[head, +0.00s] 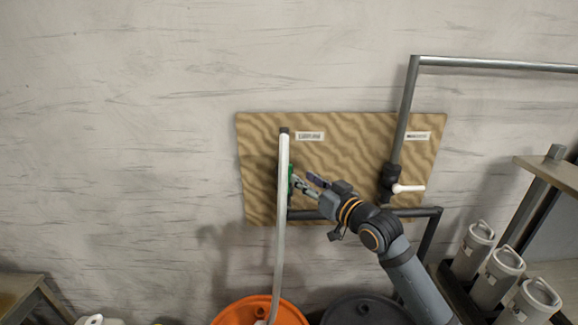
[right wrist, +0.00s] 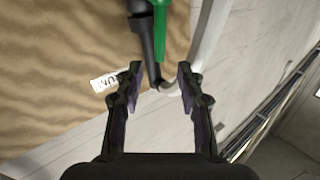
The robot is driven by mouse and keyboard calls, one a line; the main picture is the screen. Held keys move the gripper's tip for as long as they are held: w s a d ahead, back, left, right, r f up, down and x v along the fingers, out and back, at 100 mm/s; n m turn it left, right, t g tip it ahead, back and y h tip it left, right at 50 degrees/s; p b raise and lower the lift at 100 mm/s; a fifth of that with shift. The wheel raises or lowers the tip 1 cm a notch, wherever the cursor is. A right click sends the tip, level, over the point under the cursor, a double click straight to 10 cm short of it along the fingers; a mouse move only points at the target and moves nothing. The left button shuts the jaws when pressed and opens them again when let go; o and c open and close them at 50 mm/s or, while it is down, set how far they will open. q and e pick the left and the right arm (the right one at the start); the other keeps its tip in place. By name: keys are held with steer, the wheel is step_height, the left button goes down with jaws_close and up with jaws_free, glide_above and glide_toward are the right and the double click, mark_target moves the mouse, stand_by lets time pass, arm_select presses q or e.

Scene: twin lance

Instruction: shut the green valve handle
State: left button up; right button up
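The green valve handle (head: 291,183) is on the wall board, close beside a pale upright pipe that partly hides it in the head view. In the right wrist view the green handle (right wrist: 162,28) runs down from the top edge, and its end lies near the gap between my fingertips. My right gripper (head: 307,182) is open, with its fingers pointing at the handle. In the right wrist view the gripper (right wrist: 159,72) shows its two fingers spread apart, with nothing clearly held. Whether a finger touches the handle cannot be told. My left gripper is not in view.
The wood-grain board (head: 350,140) carries a second valve with a white handle (head: 408,188) on the right. The pale pipe (head: 281,220) runs down toward an orange drum (head: 255,312). A dark drum (head: 362,310) and grey canisters (head: 500,272) stand below right.

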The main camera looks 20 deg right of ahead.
mark_target(291, 170)
steer(key=p+x, duration=0.2)
steer(key=x, duration=0.4)
steer(key=shift+w+r, duration=0.15)
steer(key=shift+w, duration=0.05)
steer(key=shift+w+a+p, duration=0.25)
steer(key=shift+w+p, duration=0.05)
steer(key=shift+w, duration=0.25)
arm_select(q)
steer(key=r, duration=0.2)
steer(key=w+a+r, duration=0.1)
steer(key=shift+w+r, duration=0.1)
arm_select(e)
steer(key=shift+w+f, duration=0.1)
steer(key=shift+f, duration=0.1)
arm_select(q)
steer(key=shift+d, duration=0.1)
arm_select(e)
jaws_close()
